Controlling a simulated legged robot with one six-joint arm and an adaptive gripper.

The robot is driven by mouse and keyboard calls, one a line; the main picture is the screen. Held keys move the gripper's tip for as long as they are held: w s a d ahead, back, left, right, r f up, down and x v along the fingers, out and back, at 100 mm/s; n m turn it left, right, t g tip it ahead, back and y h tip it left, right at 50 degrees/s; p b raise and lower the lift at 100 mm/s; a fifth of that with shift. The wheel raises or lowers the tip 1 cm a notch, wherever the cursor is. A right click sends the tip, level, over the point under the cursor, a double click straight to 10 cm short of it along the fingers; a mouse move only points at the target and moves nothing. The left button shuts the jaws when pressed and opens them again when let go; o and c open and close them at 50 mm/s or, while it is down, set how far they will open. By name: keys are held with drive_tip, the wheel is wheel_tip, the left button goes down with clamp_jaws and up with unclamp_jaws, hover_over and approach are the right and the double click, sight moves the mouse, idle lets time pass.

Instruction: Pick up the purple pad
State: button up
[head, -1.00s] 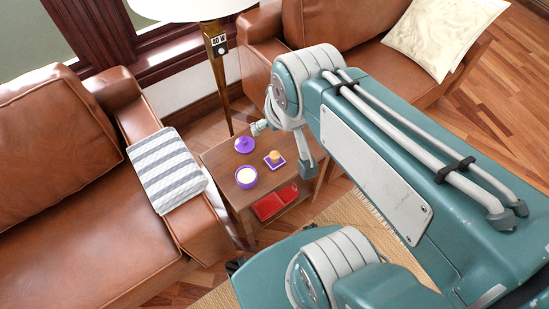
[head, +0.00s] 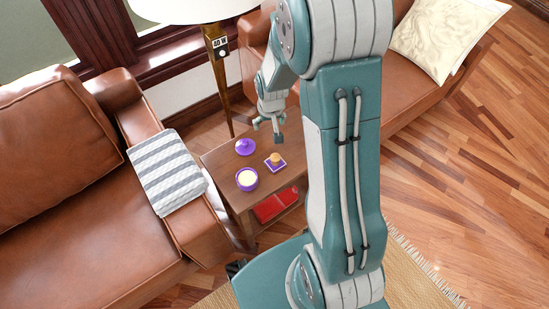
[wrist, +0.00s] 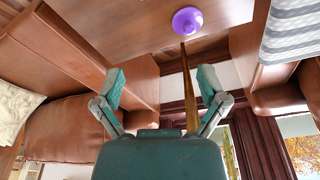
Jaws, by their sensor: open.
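The purple pad (head: 275,165) is a small square with a pale border, lying on the wooden side table (head: 225,160) in the head view. A small orange-yellow piece (head: 275,157) sits on it. My gripper (head: 269,127) is open and empty, above the table's far side and apart from the pad. In the wrist view my gripper (wrist: 160,76) shows two spread fingers with nothing between them. The pad is not seen in the wrist view; a purple knobbed lid (wrist: 187,22) shows there.
The lid (head: 245,146) and a purple bowl (head: 247,179) with pale contents share the tabletop. A red object (head: 275,205) lies on the lower shelf. A lamp pole (head: 220,85) stands behind. A leather sofa arm (head: 195,225) with a striped cloth (head: 167,172) borders the left.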

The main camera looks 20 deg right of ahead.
drive_tip(key=g, duration=0.1)
approach(275, 157)
drive_tip(key=f, duration=0.3)
drive_tip(key=w+f, duration=0.1)
drive_tip(key=f, duration=0.6)
drive_tip(key=shift+w+d+f, duration=0.2)
drive_tip(key=shift+d+f, duration=0.05)
drive_tip(key=c, duration=1.2)
drive_tip(key=shift+c, duration=0.2)
drive_tip(key=shift+r, duration=0.1)
